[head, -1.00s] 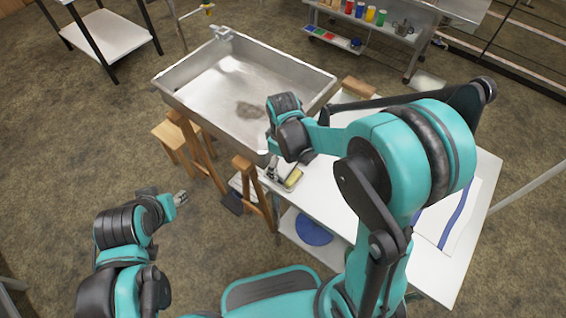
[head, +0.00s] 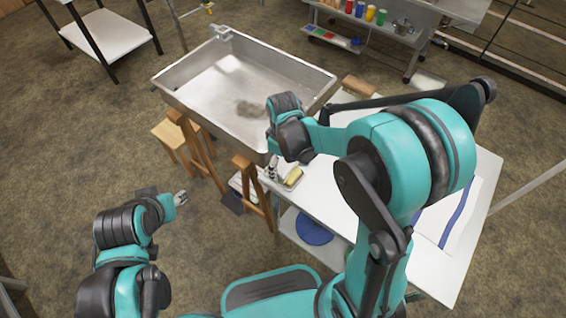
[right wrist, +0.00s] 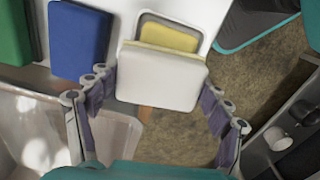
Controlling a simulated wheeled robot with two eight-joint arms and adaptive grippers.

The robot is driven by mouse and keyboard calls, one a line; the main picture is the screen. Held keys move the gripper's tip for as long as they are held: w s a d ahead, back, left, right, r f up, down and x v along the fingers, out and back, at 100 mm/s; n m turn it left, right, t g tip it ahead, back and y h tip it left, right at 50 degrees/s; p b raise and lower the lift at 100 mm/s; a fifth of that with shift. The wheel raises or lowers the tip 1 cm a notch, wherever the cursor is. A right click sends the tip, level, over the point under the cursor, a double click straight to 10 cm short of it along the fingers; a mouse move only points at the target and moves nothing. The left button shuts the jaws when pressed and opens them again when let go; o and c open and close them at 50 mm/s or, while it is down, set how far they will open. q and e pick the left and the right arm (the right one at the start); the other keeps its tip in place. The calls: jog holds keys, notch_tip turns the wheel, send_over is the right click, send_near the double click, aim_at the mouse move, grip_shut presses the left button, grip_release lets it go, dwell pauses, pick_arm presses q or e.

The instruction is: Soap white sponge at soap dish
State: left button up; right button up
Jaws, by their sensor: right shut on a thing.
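The white sponge (right wrist: 160,76) is between the two fingers of my right gripper (right wrist: 160,100), which is shut on it. In the right wrist view the sponge overlaps the near part of the soap dish (right wrist: 146,17), with a yellow soap bar (right wrist: 170,36) showing just beyond. I cannot tell whether sponge and soap touch. In the head view my right gripper (head: 272,169) is just left of the soap (head: 293,176), at the white table's corner; the sponge cannot be made out there. My left gripper (head: 181,198) hangs empty over the floor; its finger opening is too small to judge.
A blue block (right wrist: 80,42) and a green block (right wrist: 14,35) lie left of the dish in the right wrist view. The steel pan (head: 205,112) on wooden legs stands beside the white table (head: 335,205). A cart (head: 392,38) with coloured cups stands behind.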

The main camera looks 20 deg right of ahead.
aim_at(283, 163)
dwell(0.5)
notch_tip(283, 163, up, 7)
jog(key=p, duration=0.5)
jog(key=shift+f, duration=0.1)
dwell(0.7)
